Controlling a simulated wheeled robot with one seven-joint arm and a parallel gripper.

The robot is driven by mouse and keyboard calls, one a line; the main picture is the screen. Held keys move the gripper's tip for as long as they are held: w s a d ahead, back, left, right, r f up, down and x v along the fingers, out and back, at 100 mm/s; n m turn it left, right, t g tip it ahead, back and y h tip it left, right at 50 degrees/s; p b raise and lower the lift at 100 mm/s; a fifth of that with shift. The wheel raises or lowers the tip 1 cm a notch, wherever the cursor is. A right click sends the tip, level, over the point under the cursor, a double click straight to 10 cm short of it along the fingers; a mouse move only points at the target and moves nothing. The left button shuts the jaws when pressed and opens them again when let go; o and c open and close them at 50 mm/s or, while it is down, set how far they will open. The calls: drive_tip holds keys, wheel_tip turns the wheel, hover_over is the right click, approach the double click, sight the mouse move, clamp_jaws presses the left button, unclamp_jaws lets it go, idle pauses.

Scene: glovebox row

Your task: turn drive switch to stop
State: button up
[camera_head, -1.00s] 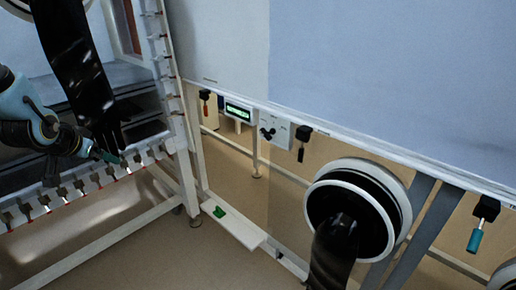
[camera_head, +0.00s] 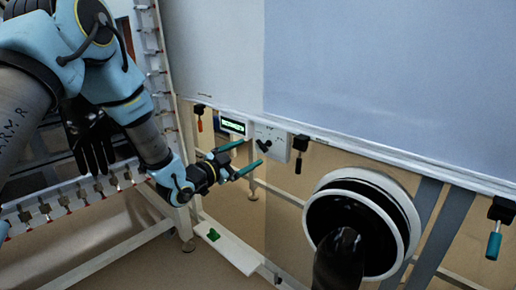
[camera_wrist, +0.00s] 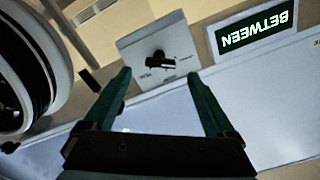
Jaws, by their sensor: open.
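The drive switch appears to be the black knob (camera_head: 263,145) on a small white panel (camera_head: 280,139) under the cabinet's lower edge. In the wrist view the knob (camera_wrist: 160,61) sits on its pale plate (camera_wrist: 140,45), just beyond and between my fingertips. Its markings are too small to read. Beside it, a green-lit display (camera_head: 233,125) shows inverted in the wrist view (camera_wrist: 253,34) and reads "BETWEEN". My gripper (camera_head: 251,153) is open and empty, with its green fingers pointing at the panel. It also shows in the wrist view (camera_wrist: 159,76), apart from the knob.
A large round glove port (camera_head: 350,185) with a black glove (camera_head: 338,258) is to the right. Small black clamps with red, dark and teal handles hang along the cabinet edge, one dark (camera_head: 299,160) near the panel. A white ledge (camera_head: 232,250) is below.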

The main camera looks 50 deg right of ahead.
sight(260, 148)
drive_tip(key=shift+s+d, duration=0.1)
drive_tip(key=shift+d, duration=2.55)
drive_tip(key=shift+c, duration=0.3)
drive_tip(key=c, duration=1.3)
